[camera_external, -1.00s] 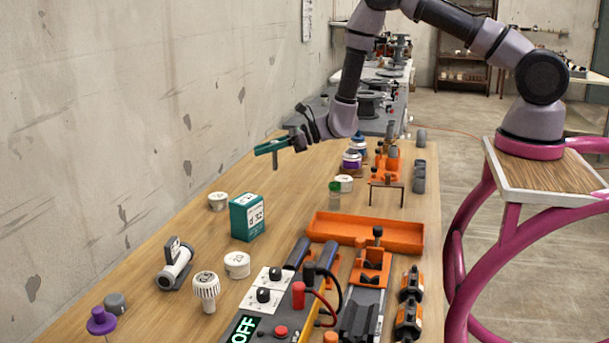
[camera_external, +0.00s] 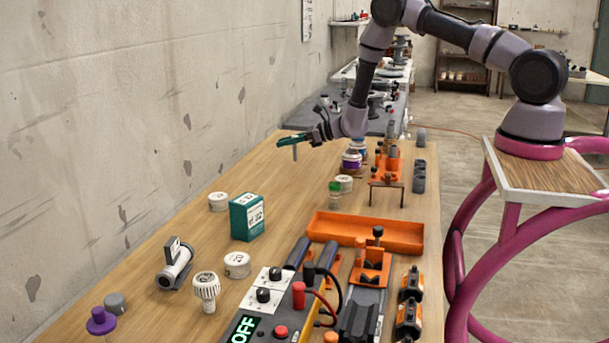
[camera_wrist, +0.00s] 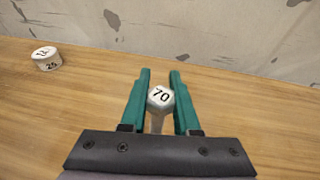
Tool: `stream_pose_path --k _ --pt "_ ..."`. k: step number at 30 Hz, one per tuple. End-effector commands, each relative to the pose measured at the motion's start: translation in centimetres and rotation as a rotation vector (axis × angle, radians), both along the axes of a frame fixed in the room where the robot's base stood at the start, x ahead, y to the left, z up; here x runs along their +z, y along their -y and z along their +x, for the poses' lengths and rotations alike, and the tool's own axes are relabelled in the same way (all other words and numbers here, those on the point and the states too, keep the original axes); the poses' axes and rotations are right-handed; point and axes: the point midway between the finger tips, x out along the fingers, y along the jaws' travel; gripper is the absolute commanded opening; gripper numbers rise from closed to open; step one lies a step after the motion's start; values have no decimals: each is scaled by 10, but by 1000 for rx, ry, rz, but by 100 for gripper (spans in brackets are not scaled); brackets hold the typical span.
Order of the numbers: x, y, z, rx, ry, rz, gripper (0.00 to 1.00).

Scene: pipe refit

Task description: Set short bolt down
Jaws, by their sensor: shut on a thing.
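My gripper (camera_wrist: 160,88) has green fingers and is shut on the short bolt (camera_wrist: 160,97), a grey bolt with a hex head marked "70" in the wrist view. The head faces the camera and the shank runs down between the fingers. In the external view my gripper (camera_external: 294,139) is over the far left part of the table. The bolt (camera_external: 295,153) shows there as a small grey shank hanging below the fingers. I cannot tell whether its lower end touches the table.
The wooden table (camera_external: 262,180) is bare around the gripper. A white round cap (camera_wrist: 45,58) lies to the left in the wrist view. The concrete wall (camera_wrist: 230,30) stands close behind. A teal box (camera_external: 247,217) and an orange tray (camera_external: 366,232) stand nearer the external camera.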

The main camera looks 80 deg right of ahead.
Motion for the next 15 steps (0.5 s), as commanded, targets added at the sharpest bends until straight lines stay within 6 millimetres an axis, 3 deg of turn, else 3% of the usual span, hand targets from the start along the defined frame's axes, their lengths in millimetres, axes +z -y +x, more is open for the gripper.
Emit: stream_pose_path --k 12,15 --pt "-44 0 0 0 1 0 0" --pt "-44 0 1 0 2 -1 0"
